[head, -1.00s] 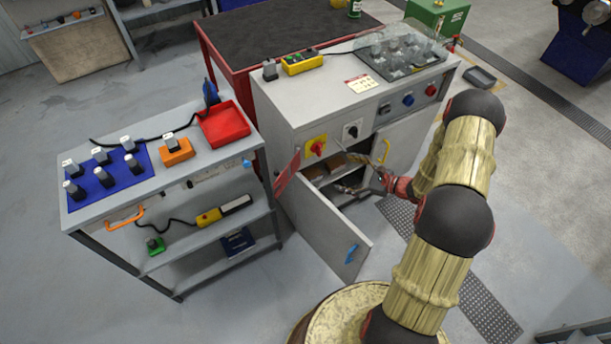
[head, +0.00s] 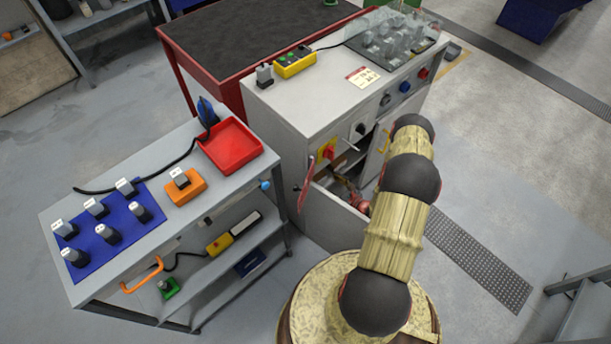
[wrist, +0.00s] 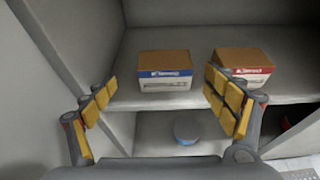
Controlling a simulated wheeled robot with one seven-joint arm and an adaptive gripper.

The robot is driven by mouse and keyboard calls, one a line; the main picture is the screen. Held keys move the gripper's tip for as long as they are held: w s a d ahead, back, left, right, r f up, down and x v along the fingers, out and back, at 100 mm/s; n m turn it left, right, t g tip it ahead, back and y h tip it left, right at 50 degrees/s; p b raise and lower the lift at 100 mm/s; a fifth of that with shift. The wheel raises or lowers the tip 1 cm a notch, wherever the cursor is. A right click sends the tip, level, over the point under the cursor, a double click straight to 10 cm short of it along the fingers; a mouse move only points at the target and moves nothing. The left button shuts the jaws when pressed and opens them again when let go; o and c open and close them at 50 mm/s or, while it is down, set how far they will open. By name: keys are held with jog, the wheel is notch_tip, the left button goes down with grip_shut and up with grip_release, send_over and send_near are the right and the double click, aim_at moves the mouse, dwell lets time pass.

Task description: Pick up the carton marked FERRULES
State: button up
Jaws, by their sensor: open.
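In the wrist view, two brown-topped cartons stand side by side on a grey cabinet shelf (wrist: 125,97). The left carton (wrist: 164,70) has a blue and white label; the right carton (wrist: 243,67) has a red and white label. The printing is too small to read, so I cannot tell which is marked FERRULES. My gripper (wrist: 160,98) is open and empty, its yellow-padded fingers spread in front of the shelf. The left carton shows between the fingers, beyond the tips; the right finger overlaps the view of the right carton. In the head view, my gripper is mostly hidden in the cabinet opening.
The grey cabinet (head: 290,125) has its door (head: 330,222) swung open toward me. A blue round object (wrist: 187,131) lies on the level below the cartons. A grey cart (head: 150,245) with a red tray (head: 231,147) stands to the left.

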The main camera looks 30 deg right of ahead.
aim_at(320, 180)
jog(key=shift+b+x, duration=0.35)
jog(key=shift+x, duration=0.6)
jog(key=b+x, duration=0.1)
jog(key=x, duration=0.1)
jog(key=b+x, duration=0.2)
jog(key=x, duration=0.1)
jog(key=shift+w+d+f, duration=0.15)
jog(key=shift+w+d, duration=0.15)
jog(key=shift+w, duration=0.1)
jog(key=c, duration=0.4)
jog(key=c, duration=1)
